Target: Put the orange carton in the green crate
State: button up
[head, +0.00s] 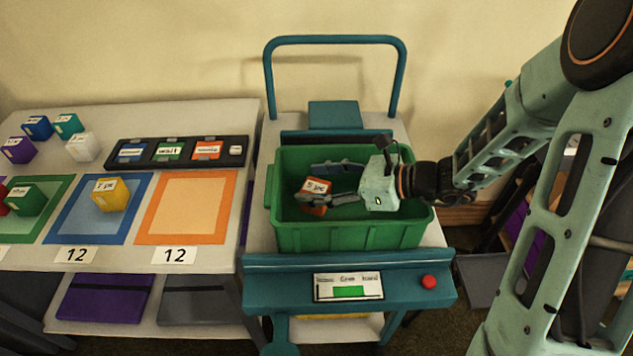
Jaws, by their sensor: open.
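The orange carton (314,187), with a white label on top, is inside the green crate (350,237). The crate sits on a teal cart. My gripper (328,183) reaches into the crate from the right, its fingers pointing left. The jaws are open, one finger behind the carton and one in front of it. The front finger hides part of the carton. I cannot tell whether the carton rests on the crate floor or whether a finger touches it.
The cart has a tall teal handle (335,40) behind the crate and a front panel with a red button (428,282). On the left, a table holds several coloured cartons, including a yellow one (110,195), and a black tray (178,152). The orange-bordered mat (187,207) is empty.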

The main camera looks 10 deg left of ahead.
jog(key=shift+r, duration=0.15)
jog(key=p+v, duration=0.2)
jog(key=v, duration=1)
jog(key=shift+r, duration=0.4)
